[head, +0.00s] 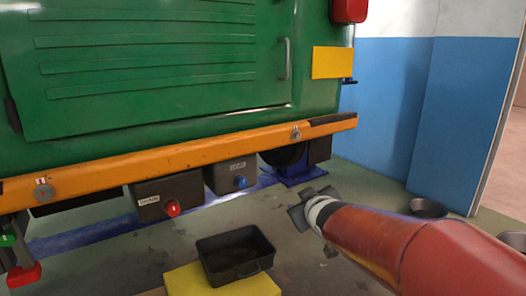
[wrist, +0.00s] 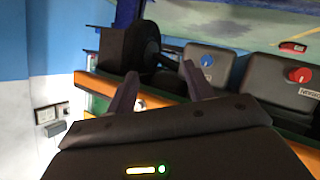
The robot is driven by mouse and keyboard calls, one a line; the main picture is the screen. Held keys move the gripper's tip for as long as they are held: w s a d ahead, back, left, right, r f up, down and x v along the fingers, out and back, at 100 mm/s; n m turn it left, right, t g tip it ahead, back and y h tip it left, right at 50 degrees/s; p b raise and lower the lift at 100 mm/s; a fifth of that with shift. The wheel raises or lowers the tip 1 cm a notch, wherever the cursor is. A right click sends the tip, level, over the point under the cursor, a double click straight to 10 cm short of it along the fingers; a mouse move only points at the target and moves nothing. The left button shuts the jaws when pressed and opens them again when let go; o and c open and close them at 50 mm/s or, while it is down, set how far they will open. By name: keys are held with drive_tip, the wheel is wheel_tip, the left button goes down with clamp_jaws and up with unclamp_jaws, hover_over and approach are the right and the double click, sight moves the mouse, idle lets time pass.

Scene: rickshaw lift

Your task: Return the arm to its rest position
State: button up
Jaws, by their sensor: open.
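My arm (head: 385,243) reaches in from the right in the head view, red and brown, with the dark gripper (head: 306,207) at its end pointing to the left. In the wrist view my gripper (wrist: 158,85) shows two dark fingers standing apart with nothing between them. It is in the air in front of the green rickshaw (head: 170,65), below the right part of its orange bumper (head: 190,157), and not visibly touching anything.
Boxes with a red knob (head: 172,208) and a blue knob (head: 240,182) hang under the bumper. A black tray (head: 236,256) sits on a yellow block (head: 190,282). Dark round pots (head: 428,207) stand at right by the blue wall (head: 455,110). Floor between is fairly clear.

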drive_tip(key=s+d+f+m+g+p, duration=0.1)
drive_tip(key=s+m+g, duration=0.1)
drive_tip(key=s, duration=0.7)
drive_tip(key=s+d+f+m+g+h+p, duration=0.1)
drive_tip(key=s+d+m+g, duration=0.1)
drive_tip(key=s, duration=0.8)
drive_tip(key=s+d+f+m+g+p, duration=0.1)
drive_tip(key=s+d+m+g, duration=0.1)
drive_tip(key=s, duration=0.8)
drive_tip(key=shift+s+d+f+m+g+h, duration=0.15)
drive_tip(key=shift+f+m+g+h, duration=0.2)
drive_tip(key=shift+g, duration=0.55)
